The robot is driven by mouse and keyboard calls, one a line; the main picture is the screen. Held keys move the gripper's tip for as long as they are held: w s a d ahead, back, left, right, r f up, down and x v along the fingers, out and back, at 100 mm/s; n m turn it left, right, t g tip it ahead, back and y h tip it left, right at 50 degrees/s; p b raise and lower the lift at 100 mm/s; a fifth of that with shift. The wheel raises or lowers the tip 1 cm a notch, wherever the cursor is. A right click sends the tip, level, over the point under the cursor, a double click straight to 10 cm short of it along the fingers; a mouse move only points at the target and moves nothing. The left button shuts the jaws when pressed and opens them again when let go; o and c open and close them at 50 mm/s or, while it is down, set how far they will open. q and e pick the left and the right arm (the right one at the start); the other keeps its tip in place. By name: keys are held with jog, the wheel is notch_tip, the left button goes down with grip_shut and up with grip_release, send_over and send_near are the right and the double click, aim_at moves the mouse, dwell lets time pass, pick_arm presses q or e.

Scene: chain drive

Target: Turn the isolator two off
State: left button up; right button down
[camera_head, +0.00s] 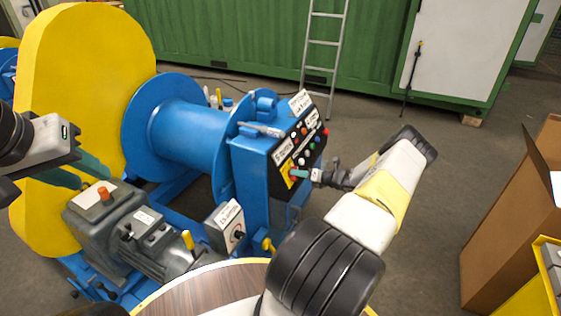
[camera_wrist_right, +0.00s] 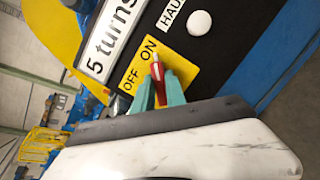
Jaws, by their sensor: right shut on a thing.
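A red switch handle (camera_wrist_right: 158,73) with a pale tip stands on a yellow OFF/ON plate (camera_wrist_right: 183,68) in the right wrist view. Its tip points near the word ON. My right gripper (camera_wrist_right: 157,92) is shut on this handle, one teal finger on each side. In the head view my right gripper (camera_head: 298,173) meets the lower left of the black control panel (camera_head: 297,147). A grey box (camera_head: 225,226) with a dark knob and a label stands below; I cannot read which switch is isolator two. My left gripper (camera_head: 97,181) is open and empty above the grey motor unit.
The blue winch drum (camera_head: 187,135) and large yellow guard (camera_head: 75,90) stand at the left. A grey motor (camera_head: 140,230) sits below my left gripper. A round wooden table top (camera_head: 205,290) is in front. A cardboard box (camera_head: 515,215) stands at right, with open floor between.

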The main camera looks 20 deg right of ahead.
jog(key=shift+n, duration=0.3)
jog(key=shift+f+n+g+y, duration=0.1)
jog(key=shift+n+g+y, duration=0.5)
jog(key=shift+n, duration=2.65)
jog(key=shift+r+n+g+y, duration=0.1)
jog(key=shift+n+g+y, duration=0.45)
jog(key=shift+n, duration=2.65)
jog(key=shift+f+n+g+y, duration=0.1)
jog(key=shift+n+g+y, duration=0.45)
jog(key=shift+n, duration=2.7)
jog(key=c, duration=1.4)
grip_release()
jog(key=shift+o, duration=0.2)
